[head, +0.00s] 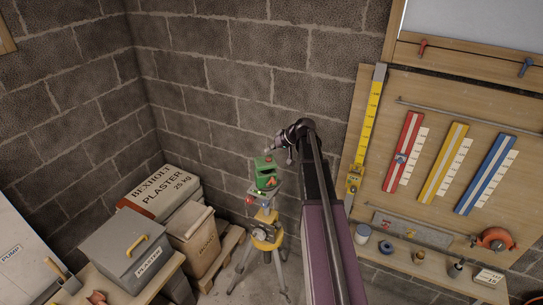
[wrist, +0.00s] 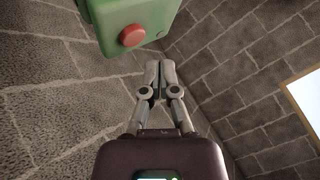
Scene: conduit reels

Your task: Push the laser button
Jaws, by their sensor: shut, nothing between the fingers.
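The laser is a green device (head: 266,179) on a yellow tripod (head: 266,238) in the head view, left of my arm. Small coloured knobs show below it. In the wrist view the green housing (wrist: 100,18) fills the upper left, with a round red button (wrist: 132,35) on it. My gripper (wrist: 160,68) is shut and empty, its tips to the right of and below the red button in the picture, and they appear apart from it. In the head view my gripper (head: 272,150) is small and close to the top of the green device.
A wooden board with coloured gauges (head: 442,162) and a shelf (head: 420,262) with small pots are to the right. A block wall (head: 225,75) stands behind.

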